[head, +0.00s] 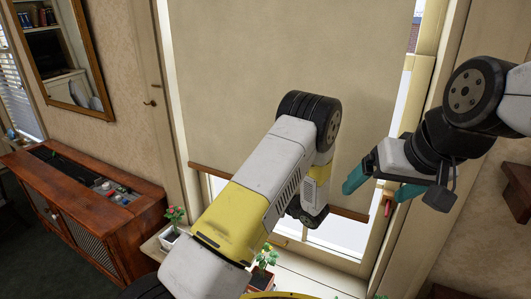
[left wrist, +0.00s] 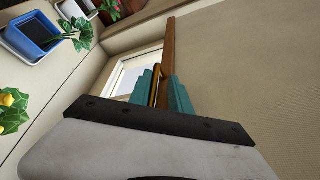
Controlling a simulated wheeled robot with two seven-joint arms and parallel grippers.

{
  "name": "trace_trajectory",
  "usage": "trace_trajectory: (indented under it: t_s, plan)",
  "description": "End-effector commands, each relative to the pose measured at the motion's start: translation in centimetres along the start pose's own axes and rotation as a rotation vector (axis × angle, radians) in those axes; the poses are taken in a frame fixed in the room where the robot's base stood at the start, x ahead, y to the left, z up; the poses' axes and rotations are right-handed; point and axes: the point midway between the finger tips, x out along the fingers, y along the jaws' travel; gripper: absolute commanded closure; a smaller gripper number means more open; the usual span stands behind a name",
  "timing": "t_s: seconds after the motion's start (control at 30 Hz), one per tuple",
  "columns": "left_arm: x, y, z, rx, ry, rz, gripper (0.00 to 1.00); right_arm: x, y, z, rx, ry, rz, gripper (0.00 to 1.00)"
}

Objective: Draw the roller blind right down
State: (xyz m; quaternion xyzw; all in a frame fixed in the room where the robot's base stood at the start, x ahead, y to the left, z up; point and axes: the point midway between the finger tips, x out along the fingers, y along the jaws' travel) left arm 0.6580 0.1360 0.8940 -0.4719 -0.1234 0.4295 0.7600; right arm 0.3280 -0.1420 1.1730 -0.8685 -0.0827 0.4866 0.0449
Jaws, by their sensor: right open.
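The beige roller blind (head: 270,70) hangs over most of the window, with a wooden bottom bar (head: 345,213) along its lower edge. Bare glass (head: 338,234) shows below the bar. In the left wrist view, the teal fingers of my left gripper (left wrist: 163,84) stand close together on both sides of the bottom bar (left wrist: 169,42) and appear shut on it. A thin yellow-orange strip also shows between them. In the head view, my own left arm hides most of this grip. My right gripper (head: 373,188) is open and empty by the window's right frame.
A small red piece (head: 388,207) is on the right frame, by my right gripper. Potted plants (head: 174,218) stand along the sill below the blind, one in a blue pot (left wrist: 35,32). A wooden cabinet (head: 130,208) stands at left, under a framed mirror (head: 62,50).

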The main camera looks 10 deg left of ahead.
Motion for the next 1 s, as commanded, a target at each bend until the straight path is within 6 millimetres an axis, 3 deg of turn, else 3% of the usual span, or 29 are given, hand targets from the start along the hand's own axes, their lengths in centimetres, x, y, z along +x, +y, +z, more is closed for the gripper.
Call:
trace_trajectory:
  t_s: [0.6, 0.8, 1.0]
  plan:
    - [-2.7, -10.4, 6.5, -0.008, 0.000, -0.003, 0.81, 0.0, 0.0, 0.0, 0.000, 0.000, 0.000, 0.13]
    - [-3.3, -12.6, 7.9, -0.005, 0.000, -0.004, 0.81, 0.0, 0.0, 0.0, 0.000, 0.000, 0.000, 0.13]
    - [-3.5, -13.4, 8.5, -0.003, 0.001, -0.004, 0.81, 0.0, 0.0, 0.0, 0.000, 0.000, 0.000, 0.13]
